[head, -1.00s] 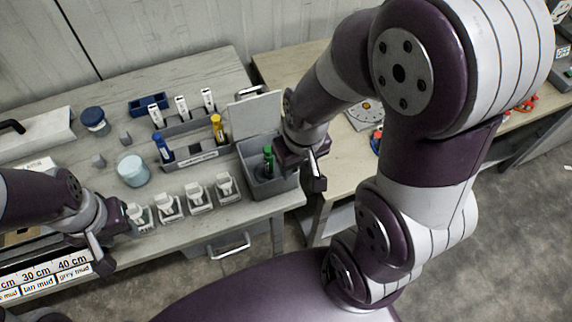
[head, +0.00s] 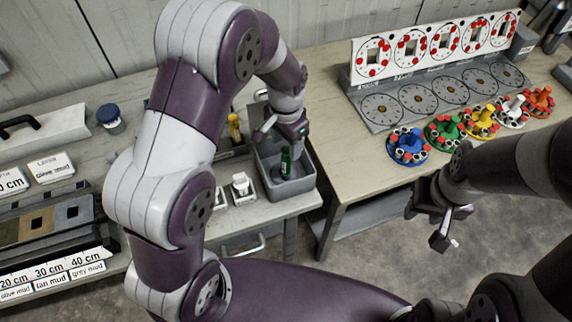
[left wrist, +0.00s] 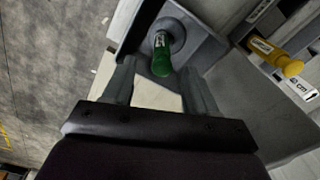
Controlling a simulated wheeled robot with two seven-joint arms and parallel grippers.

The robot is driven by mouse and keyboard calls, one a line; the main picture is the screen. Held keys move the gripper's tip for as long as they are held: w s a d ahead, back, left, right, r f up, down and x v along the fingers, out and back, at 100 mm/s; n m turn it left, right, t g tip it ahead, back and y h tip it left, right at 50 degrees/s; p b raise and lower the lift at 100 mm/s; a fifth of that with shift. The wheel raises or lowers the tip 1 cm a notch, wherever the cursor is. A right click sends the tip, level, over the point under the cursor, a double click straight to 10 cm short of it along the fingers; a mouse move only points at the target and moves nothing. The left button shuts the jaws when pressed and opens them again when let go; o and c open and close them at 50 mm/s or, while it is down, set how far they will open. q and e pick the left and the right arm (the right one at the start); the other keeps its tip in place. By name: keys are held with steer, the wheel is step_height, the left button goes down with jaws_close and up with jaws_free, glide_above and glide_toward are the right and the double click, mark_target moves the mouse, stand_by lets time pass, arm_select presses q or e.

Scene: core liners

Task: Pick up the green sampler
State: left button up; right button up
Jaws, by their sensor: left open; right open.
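The green sampler (head: 286,160) stands upright in a grey open bin (head: 305,184) at the table's front right corner. My left gripper (head: 281,135) is open just above and behind it. In the left wrist view the green sampler (left wrist: 162,58) shows beyond the two spread fingers, roughly in line with the gap between them. The left gripper (left wrist: 160,85) is empty, and no contact shows. My right gripper (head: 432,222) is open and empty, off to the right in front of the other table.
A yellow sampler (head: 235,128) is in the rack beside the bin; it also shows in the left wrist view (left wrist: 290,67). White holders (head: 242,185) stand left of the bin. The right table (head: 355,165) bears coloured carousels (head: 408,147). My left arm hides much of the left table.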

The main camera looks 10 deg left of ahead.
mark_target(286, 149)
arm_select(q)
step_height(286, 149, down, 5)
steer(key=shift+w+f+p, duration=0.1)
steer(key=shift+w+p, duration=0.05)
steer(key=shift+p, duration=0.75)
steer(key=shift+f, duration=0.15)
jaws_close()
